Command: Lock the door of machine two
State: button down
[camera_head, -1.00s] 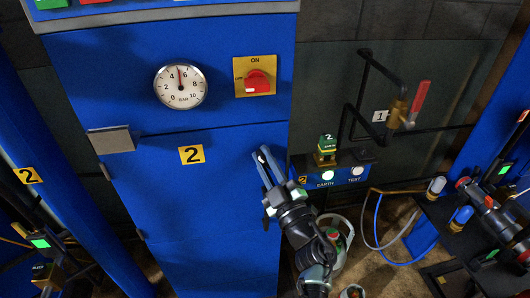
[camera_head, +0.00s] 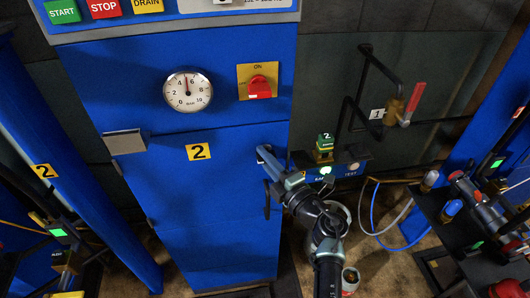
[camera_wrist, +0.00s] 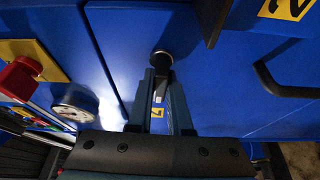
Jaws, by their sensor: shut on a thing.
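Machine two is the tall blue cabinet (camera_head: 215,235), with a yellow "2" label (camera_head: 199,152) on its door. My gripper (camera_head: 264,152) is at the right side of this door, touching or very near its front. In the wrist view my gripper (camera_wrist: 161,76) is shut, its fingers converging on a round dark piece (camera_wrist: 161,57) against the blue front. A thin pale strip and a small yellow tag (camera_wrist: 157,113) with a dark digit show between the fingers. Whether these belong to one key or knob is unclear. The gripper hides this spot in the head view.
A gauge (camera_head: 188,91) and a red switch (camera_head: 259,87) sit above the door. A grey plate (camera_head: 124,142) juts out at left. A black bar handle (camera_wrist: 285,85) is beside the fingers.

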jog(key=shift+n, duration=0.4)
jog(key=c, duration=0.8)
grip_release()
jog(key=shift+c, duration=0.2)
jog(key=p+v, duration=0.2)
jog(key=v, duration=1.1)
jog(key=shift+r, duration=0.2)
